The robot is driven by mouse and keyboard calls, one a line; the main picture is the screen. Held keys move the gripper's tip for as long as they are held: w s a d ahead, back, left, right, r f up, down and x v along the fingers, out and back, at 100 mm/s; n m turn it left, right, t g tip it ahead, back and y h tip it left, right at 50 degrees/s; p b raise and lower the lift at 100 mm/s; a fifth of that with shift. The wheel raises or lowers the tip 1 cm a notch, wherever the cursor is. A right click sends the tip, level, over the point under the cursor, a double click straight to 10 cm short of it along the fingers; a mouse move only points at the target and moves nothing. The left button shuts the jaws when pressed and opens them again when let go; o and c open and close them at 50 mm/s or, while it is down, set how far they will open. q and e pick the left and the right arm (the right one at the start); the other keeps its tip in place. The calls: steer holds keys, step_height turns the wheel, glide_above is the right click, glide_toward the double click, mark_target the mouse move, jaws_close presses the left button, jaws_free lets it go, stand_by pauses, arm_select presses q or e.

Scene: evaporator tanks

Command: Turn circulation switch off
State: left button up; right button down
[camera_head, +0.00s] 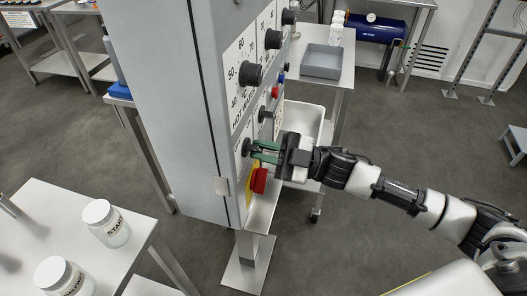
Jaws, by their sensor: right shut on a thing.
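A grey control cabinet (175,110) stands in the middle, its panel facing right. A small black switch (246,147) sits low on the panel, above a red switch on a yellow plate (257,181). I cannot read its label, so I cannot tell if it is the circulation switch. My right gripper (258,152) reaches in from the right, its green fingers shut on this black switch. The fingertips hide part of the switch, and its turn position is unclear. My left gripper is not in view.
Black dials (251,75) and smaller switches (265,114) sit higher on the panel. A table with lidded jars (108,222) is at front left. A grey tray (321,61) lies on a table behind. The floor to the right is mostly free.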

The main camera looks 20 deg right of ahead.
steer(key=shift+r+n+g, duration=0.2)
steer(key=shift+n+g, duration=0.2)
steer(key=shift+n, duration=0.4)
steer(key=shift+w, duration=0.1)
steer(key=c, duration=1.2)
jaws_free()
steer(key=shift+o, duration=0.2)
steer(key=shift+a+f, duration=0.1)
steer(key=b+v, duration=0.3)
steer(key=v, duration=0.7)
steer(key=shift+d, duration=0.4)
